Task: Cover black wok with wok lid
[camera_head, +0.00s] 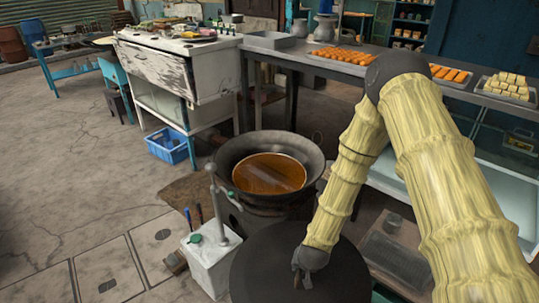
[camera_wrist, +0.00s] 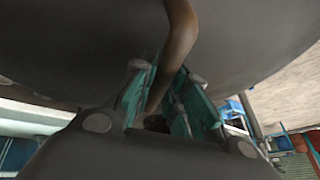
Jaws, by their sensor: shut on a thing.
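The black wok (camera_head: 230,150) stands on a dark stove in the middle of the head view, uncovered, with brown-orange liquid (camera_head: 268,173) inside. The wok lid (camera_head: 340,277) is a large dark disc at the bottom of the head view, nearer to me than the wok and apart from the wok's mouth. My gripper (camera_head: 300,276) is at the lid's middle. In the wrist view the teal fingers of my gripper (camera_wrist: 168,108) are shut around the brown curved lid handle (camera_wrist: 178,50), with the grey lid surface (camera_wrist: 80,45) filling the view behind. The lid's lower edge is cut off in the head view.
A white box (camera_head: 212,262) with a metal post stands left of the lid, close to the wok. A metal table (camera_head: 268,41) with trays of orange sweets (camera_head: 340,54) runs behind the wok. A blue crate (camera_head: 168,147) sits at left. Open floor lies further left.

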